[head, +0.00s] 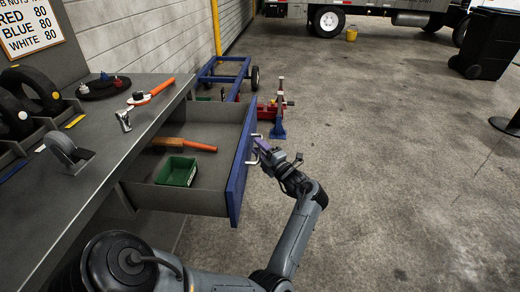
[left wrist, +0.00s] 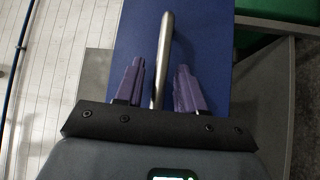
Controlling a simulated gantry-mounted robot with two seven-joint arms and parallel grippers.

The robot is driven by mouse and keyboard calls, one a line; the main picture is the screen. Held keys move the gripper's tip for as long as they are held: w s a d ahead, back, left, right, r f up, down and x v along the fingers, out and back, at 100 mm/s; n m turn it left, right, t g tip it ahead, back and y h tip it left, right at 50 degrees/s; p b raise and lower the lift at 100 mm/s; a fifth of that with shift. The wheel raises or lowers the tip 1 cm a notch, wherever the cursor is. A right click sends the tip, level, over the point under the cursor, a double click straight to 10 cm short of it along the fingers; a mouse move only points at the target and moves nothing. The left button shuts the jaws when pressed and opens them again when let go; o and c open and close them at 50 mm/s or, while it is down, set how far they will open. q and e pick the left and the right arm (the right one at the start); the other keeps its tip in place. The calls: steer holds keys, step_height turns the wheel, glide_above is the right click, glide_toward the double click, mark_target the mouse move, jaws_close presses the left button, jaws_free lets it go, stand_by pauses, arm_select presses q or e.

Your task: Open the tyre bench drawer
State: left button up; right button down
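The tyre bench drawer (head: 215,172) stands pulled well out of the grey bench (head: 120,135). Its blue front (head: 239,170) also fills the middle of the left wrist view (left wrist: 205,30). A metal bar handle (head: 251,151) is on that front; in the left wrist view the handle (left wrist: 165,45) runs between the two purple fingers. My left gripper (head: 264,148) is at the handle with its fingers on either side of the bar. Gaps show between fingers and bar in the left wrist view (left wrist: 160,78), so it looks open. My right gripper is in neither view.
In the drawer lie a green bin (head: 177,171) and a wooden-handled tool (head: 184,144). A tape dispenser (head: 68,152), tyres and tools sit on the bench. A blue frame cart (head: 225,78) and a red jack (head: 270,108) stand behind.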

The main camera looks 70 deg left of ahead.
arm_select(q)
steer(key=shift+d, duration=0.1)
steer(key=p+v, duration=0.2)
steer(key=v, duration=0.8)
steer(key=shift+d+p, duration=0.3)
steer(key=shift+p, duration=0.1)
steer(key=shift+w, duration=0.15)
